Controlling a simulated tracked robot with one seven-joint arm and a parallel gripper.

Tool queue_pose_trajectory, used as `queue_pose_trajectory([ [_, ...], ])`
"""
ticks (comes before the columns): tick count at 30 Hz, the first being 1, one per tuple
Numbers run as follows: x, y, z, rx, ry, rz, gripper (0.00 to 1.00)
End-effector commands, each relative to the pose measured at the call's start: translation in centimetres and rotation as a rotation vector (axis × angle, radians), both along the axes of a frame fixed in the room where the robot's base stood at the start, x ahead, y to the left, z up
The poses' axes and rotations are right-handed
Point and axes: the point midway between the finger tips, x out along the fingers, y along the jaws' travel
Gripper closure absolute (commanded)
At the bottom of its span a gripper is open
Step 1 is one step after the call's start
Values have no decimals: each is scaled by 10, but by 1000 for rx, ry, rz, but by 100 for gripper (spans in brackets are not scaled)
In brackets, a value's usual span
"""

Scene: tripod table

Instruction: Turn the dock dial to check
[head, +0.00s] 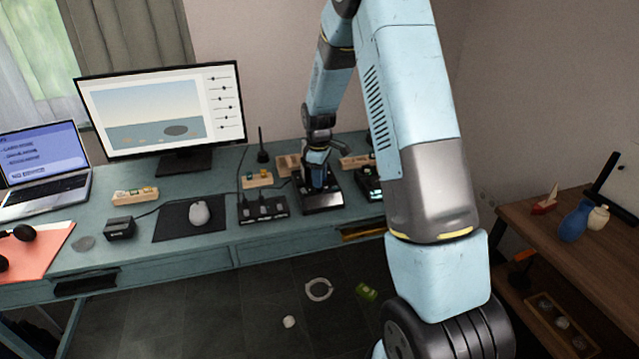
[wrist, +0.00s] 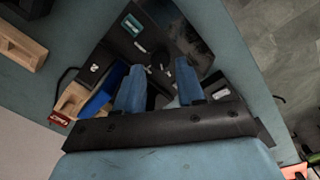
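The dock is a dark, box-like panel (head: 322,200) on the blue-green desk, below my gripper (head: 317,172). The wrist view looks down on the dock (wrist: 120,45), which shows a small teal-and-white label and several small pale marks. My gripper (wrist: 158,80) points down at it with two blue fingers standing apart. A dark round shape, perhaps the dial (wrist: 157,62), shows just beyond and between the fingertips. Its pointer and markings cannot be read, and whether the fingers touch it cannot be told. My arm and gripper hide much of the dock in the head view.
A dark switch box (head: 263,209) stands left of the dock, and another dark device (head: 369,183) stands right of it. Wooden holders (head: 257,180) sit behind. A mouse (head: 200,213), a monitor (head: 163,108) and a laptop (head: 42,165) are further left.

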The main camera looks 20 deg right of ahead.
Motion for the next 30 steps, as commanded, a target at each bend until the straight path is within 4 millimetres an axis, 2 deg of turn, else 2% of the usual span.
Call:
queue_pose_trajectory([
  [6, 1, 0, -22, 1, 1, 0, 62],
  [18, 1, 0, -28, 1, -1, 0, 62],
  [30, 1, -1, -27, 0, -1, -1, 100],
])
